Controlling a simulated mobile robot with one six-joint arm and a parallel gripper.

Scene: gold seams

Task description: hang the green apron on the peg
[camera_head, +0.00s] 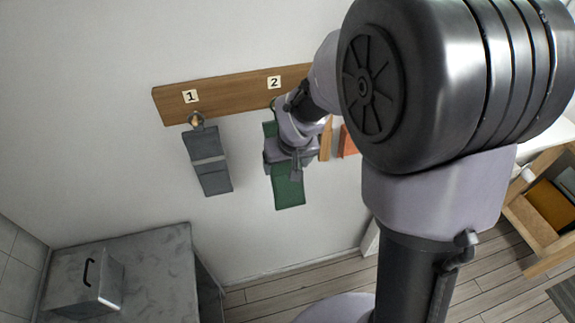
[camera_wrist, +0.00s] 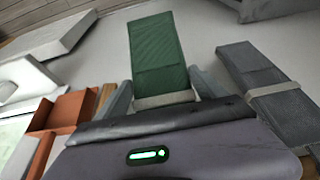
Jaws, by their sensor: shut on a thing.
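The green apron (camera_head: 289,190) hangs down flat in front of the wall, below the label 2 (camera_head: 274,82) on the wooden board (camera_head: 235,95). My gripper (camera_head: 292,160) is shut on it across its middle, and part of the green cloth shows above the gripper. In the wrist view the green apron (camera_wrist: 158,48) extends from between the fingers of my gripper (camera_wrist: 165,92), with a pale band at the grip. The peg under label 2 is mostly hidden by my wrist, so I cannot tell whether the apron's top touches it.
A grey apron (camera_head: 208,165) hangs from the peg under label 1 (camera_head: 191,96), left of my gripper; it also shows in the wrist view (camera_wrist: 262,80). An orange-red item (camera_head: 347,141) is close on the right, partly hidden by my arm. A grey counter (camera_head: 150,265) stands lower left.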

